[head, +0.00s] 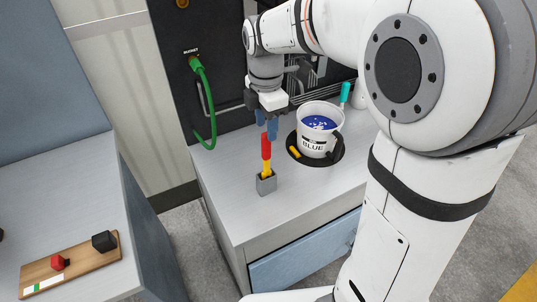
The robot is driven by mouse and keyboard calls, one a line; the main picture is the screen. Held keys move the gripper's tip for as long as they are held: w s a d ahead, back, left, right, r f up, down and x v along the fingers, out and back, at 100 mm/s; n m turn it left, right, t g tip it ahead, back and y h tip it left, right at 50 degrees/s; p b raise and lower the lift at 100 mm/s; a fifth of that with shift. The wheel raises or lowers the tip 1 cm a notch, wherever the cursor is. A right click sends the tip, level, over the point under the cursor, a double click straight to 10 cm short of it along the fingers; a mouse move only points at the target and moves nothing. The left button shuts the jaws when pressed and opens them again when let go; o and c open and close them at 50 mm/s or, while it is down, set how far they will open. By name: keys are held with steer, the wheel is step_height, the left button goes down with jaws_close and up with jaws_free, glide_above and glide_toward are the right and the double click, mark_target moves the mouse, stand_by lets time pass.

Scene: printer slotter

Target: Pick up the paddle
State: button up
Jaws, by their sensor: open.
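A paddle (266,148) with a red upper part and a yellow lower part stands upright in a small grey holder (266,184) near the front left of the grey cabinet top. My gripper (268,130) points down just above the red end, with its blue fingers apart. The fingers are close to the paddle's top, and I cannot tell whether they touch it or sit around it. The paddle's lower end is hidden inside the holder.
A white bucket (313,143) marked BLUE, with blue contents, stands right of the paddle on a black ring. A green hose (212,110) hangs from the dark panel behind. A wooden board (75,262) with red and black blocks lies on the left table.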

mark_target(266, 146)
step_height(266, 146, down, 8)
steer(key=shift+r+p, duration=0.2)
steer(key=shift+p, duration=0.4)
jaws_close()
